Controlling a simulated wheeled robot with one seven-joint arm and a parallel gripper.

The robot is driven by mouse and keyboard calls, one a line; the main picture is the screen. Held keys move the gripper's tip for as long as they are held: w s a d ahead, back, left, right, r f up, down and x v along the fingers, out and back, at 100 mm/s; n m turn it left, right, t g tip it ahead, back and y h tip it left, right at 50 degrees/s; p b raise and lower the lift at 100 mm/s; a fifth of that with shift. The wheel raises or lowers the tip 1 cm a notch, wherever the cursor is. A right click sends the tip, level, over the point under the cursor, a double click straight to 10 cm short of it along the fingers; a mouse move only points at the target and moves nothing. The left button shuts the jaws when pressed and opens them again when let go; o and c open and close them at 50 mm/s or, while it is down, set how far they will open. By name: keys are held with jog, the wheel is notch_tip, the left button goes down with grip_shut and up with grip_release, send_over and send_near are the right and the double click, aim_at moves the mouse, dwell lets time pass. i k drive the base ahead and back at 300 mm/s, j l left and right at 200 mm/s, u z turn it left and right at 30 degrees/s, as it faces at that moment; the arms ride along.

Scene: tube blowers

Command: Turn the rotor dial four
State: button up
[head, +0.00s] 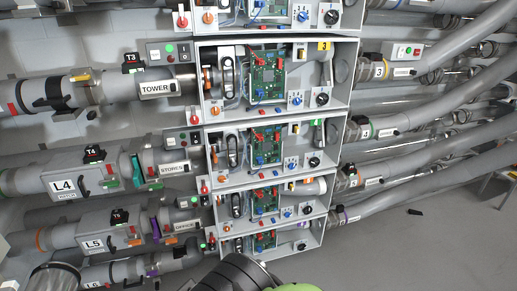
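Open grey boxes stand in a column at the centre. The box labelled 3 (324,46) is second from the top. The box below it (212,157) is in line with the T4 pipe and holds a small blue dial (292,163) and a black dial (314,162) at its lower right. Its number is too small to read, and I cannot tell which dial is the rotor dial or how it is set. The box labelled 3 has a similar blue dial (296,98) and black dial (322,99). My gripper is not in view; dark and green parts of my arm show at the bottom.
Grey pipes, including L4 (62,184) and L5 (95,243), run in from the left. More pipes (440,60) curve away on the right. Red levers (205,186) stick out beside the boxes.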

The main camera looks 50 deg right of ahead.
aim_at(315, 162)
jog(key=j+z, duration=0.15)
jog(key=z, duration=2.05)
jog(key=i+l+u, duration=0.2)
jog(key=u, duration=0.2)
jog(key=i+l+u, duration=0.2)
jog(key=u, duration=0.2)
jog(key=i+l+u, duration=0.15)
jog(key=l+u, duration=0.25)
jog(key=i+l+u, duration=0.1)
jog(key=l+u, duration=0.7)
jog(key=i+j, duration=0.05)
jog(key=j, duration=0.05)
